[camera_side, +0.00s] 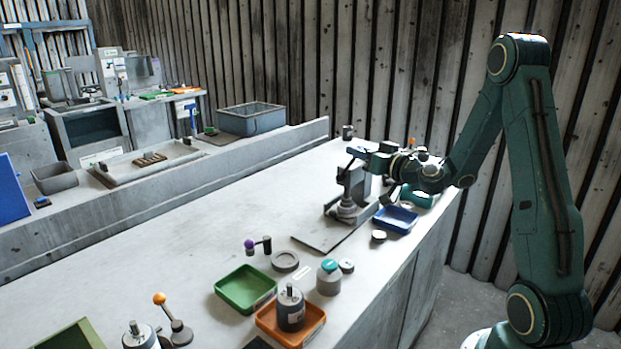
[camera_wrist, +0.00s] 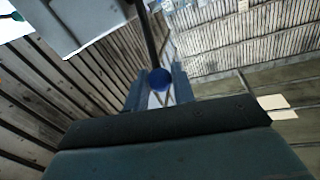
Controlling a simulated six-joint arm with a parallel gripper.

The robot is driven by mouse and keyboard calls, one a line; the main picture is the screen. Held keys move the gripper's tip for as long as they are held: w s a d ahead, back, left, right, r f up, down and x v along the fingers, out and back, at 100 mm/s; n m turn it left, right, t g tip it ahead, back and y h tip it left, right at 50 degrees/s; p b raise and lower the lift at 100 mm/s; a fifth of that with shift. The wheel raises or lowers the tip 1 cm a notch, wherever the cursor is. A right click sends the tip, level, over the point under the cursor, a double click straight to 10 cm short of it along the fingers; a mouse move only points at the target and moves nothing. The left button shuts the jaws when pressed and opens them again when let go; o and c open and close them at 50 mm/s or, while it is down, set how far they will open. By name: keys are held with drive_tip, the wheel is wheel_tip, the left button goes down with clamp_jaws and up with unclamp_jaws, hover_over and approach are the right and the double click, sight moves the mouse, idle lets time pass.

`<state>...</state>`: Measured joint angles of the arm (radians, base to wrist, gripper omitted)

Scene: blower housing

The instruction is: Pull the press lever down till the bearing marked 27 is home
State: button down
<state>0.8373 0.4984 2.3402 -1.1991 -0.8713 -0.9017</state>
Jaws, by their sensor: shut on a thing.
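The grey press (camera_side: 352,183) stands on a flat plate at the far part of the bench, with a round grey part under its ram (camera_side: 347,209). My gripper (camera_side: 360,153) is at the top of the press, level with its head. In the wrist view the press lever (camera_wrist: 147,35) is a dark rod ending in a blue knob (camera_wrist: 159,79). The knob sits between the fingers of my gripper (camera_wrist: 158,88), which is shut on it. The bearing marked 27 cannot be made out; no marking is readable and the seat is too small to judge.
A blue tray (camera_side: 396,219) and a small round part (camera_side: 379,236) lie just right of the press. Nearer are a green tray (camera_side: 245,289), an orange tray (camera_side: 318,313) with a motor, and a purple-knobbed part (camera_side: 250,246). The bench left of the press is clear.

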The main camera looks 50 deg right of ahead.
drive_tip(key=shift+s+d+f, duration=0.2)
drive_tip(key=shift+s+f, duration=1.2)
drive_tip(key=shift+f, duration=0.25)
drive_tip(key=c, duration=1.2)
unclamp_jaws()
drive_tip(key=shift+r, duration=0.2)
drive_tip(key=shift+w+a+r, duration=0.1)
drive_tip(key=shift+r, duration=0.05)
wheel_tip(320, 180, up, 20)
drive_tip(key=shift+f, duration=0.25)
